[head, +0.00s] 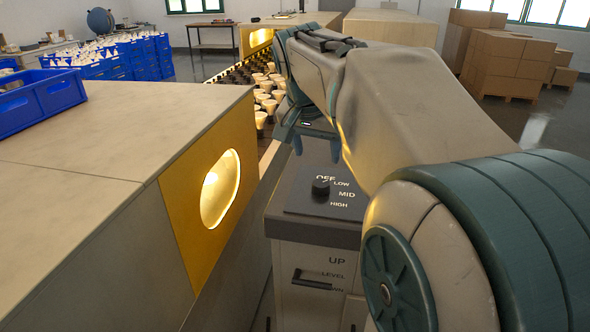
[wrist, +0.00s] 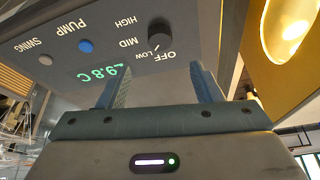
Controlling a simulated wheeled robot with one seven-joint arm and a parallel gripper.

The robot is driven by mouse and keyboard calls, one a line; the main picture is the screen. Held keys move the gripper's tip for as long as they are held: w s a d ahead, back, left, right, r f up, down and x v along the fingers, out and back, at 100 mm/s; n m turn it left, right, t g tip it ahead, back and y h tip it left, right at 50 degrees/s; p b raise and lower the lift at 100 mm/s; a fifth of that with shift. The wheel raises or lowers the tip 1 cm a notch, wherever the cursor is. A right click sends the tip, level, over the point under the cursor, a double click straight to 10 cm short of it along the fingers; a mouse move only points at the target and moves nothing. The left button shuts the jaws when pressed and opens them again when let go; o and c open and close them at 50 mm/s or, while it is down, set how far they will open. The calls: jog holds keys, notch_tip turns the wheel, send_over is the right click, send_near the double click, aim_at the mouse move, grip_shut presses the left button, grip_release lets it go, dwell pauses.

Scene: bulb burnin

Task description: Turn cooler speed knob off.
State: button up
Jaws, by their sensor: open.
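The cooler speed knob (head: 321,187) is a small black dial on the dark top panel of the grey cooler (head: 284,206). OFF, LOW, MID and HIGH are printed around it. The knob also shows in the wrist view (wrist: 160,36), upside down, near the OFF and LOW words; I cannot tell for sure which word its pointer faces. My gripper (head: 315,143) is open and empty, beyond the knob in the head view and apart from it. In the wrist view its two fingers (wrist: 160,78) stand either side of the knob's line, short of it.
The panel also has a blue PUMP button (wrist: 86,46), a SWING button (wrist: 45,60) and a green display (wrist: 99,74). A lever (head: 310,280) sits on the cooler's front. A yellow panel with a lit window (head: 221,190) stands close left. A conveyor carries bulbs (head: 268,104) behind.

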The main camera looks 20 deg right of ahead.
aim_at(321, 183)
jog(key=x, duration=1)
jog(key=shift+w+d+f, duration=0.1)
jog(key=shift+d+f, duration=0.05)
jog(key=shift+f, duration=0.2)
jog(key=c, duration=1)
